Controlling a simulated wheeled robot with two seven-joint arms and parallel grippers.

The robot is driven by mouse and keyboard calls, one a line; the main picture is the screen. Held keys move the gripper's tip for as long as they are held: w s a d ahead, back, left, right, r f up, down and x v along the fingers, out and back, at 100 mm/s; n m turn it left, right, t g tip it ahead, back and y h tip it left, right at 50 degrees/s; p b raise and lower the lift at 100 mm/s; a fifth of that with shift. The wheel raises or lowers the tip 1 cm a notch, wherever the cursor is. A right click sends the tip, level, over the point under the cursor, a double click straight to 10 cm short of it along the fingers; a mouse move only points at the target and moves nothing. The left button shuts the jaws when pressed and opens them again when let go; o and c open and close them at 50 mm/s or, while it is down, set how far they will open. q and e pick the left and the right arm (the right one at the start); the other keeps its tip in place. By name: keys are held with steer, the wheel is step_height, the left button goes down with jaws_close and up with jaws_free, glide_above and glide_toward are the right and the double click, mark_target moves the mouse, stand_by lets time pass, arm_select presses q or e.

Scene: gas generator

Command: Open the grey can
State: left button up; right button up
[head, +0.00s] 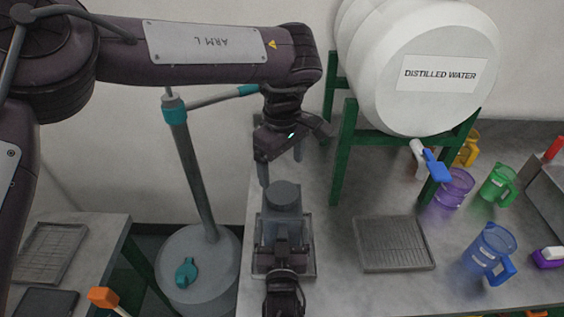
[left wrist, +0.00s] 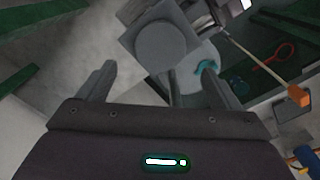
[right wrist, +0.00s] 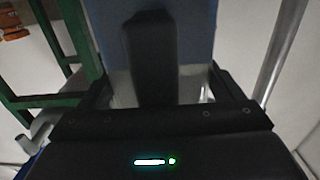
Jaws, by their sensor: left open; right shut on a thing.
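The grey can (head: 268,232) stands upright at the near left edge of the worktop, with its round grey lid (head: 283,194) on top. My right gripper (head: 282,240) is shut on the can's body from the near side. In the right wrist view the can's blue-grey wall (right wrist: 195,35) fills the space between the fingers. My left gripper (head: 281,170) is open and points down just above the lid. In the left wrist view the lid (left wrist: 160,47) lies beyond the open fingertips (left wrist: 160,72), roughly centred between them and apart from them.
A shallow tray (head: 309,268) lies under the can. A white distilled water barrel (head: 420,60) rests on a green stand (head: 343,165) to the right. A grey rack (head: 394,244) and coloured jugs (head: 488,250) occupy the right worktop. A grey post (head: 190,160) stands left.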

mark_target(282, 192)
arm_select(q)
steer(key=shift+f, duration=0.55)
step_height(282, 192, down, 7)
steer(key=shift+r, duration=0.1)
